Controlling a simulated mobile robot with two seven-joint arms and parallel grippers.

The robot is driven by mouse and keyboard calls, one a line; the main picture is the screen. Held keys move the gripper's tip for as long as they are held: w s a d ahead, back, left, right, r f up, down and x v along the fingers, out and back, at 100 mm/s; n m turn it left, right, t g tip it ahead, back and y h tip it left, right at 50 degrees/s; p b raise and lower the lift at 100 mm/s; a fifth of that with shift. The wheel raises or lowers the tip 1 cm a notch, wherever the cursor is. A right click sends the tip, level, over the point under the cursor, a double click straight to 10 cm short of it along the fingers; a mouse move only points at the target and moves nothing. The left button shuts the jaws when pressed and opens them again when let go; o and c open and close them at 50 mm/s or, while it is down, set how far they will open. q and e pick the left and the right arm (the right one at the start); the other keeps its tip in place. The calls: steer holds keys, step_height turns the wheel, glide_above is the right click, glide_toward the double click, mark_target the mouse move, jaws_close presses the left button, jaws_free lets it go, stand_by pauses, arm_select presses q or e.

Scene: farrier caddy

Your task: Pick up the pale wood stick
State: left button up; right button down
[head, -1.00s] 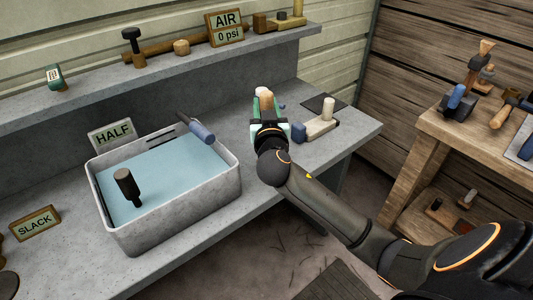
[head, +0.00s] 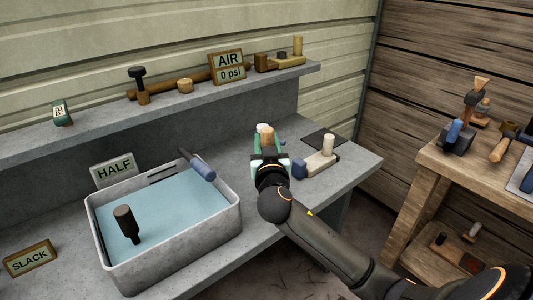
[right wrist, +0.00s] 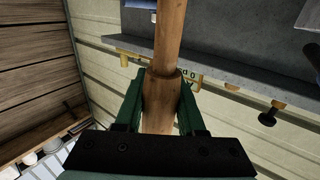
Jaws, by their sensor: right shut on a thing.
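My right gripper (head: 267,146) is over the right part of the grey bench, shut on a wooden stick. In the head view the stick (head: 267,133) shows as a short tan-brown end between the fingers, with a paler end (head: 261,127) beside it. In the right wrist view the stick (right wrist: 168,40) runs up from between the green fingers (right wrist: 160,105), with a thicker wooden part at the fingers. Whether it touches the bench is hidden. My left gripper is out of view.
A grey trough (head: 232,208) of water, with a dark mallet-like thing in it, stands to the left. A pale post (head: 328,145) on a board and a blue cylinder (head: 299,168) stand close right of the gripper. The upper shelf (head: 90,128) runs behind.

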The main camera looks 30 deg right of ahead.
step_height(320, 180, up, 3)
steer(key=shift+f, duration=0.2)
arm_select(q)
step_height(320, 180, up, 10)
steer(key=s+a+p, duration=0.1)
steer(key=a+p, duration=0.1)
steer(key=p, duration=1)
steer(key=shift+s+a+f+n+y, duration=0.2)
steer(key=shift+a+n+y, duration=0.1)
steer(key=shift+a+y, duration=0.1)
arm_select(e)
steer(key=s+a+r, duration=0.2)
steer(key=s+r, duration=0.8)
steer(key=s, duration=0.3)
steer(key=shift+s+a, duration=0.35)
steer(key=c, duration=1)
jaws_free()
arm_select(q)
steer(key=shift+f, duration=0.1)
arm_select(e)
jaws_close()
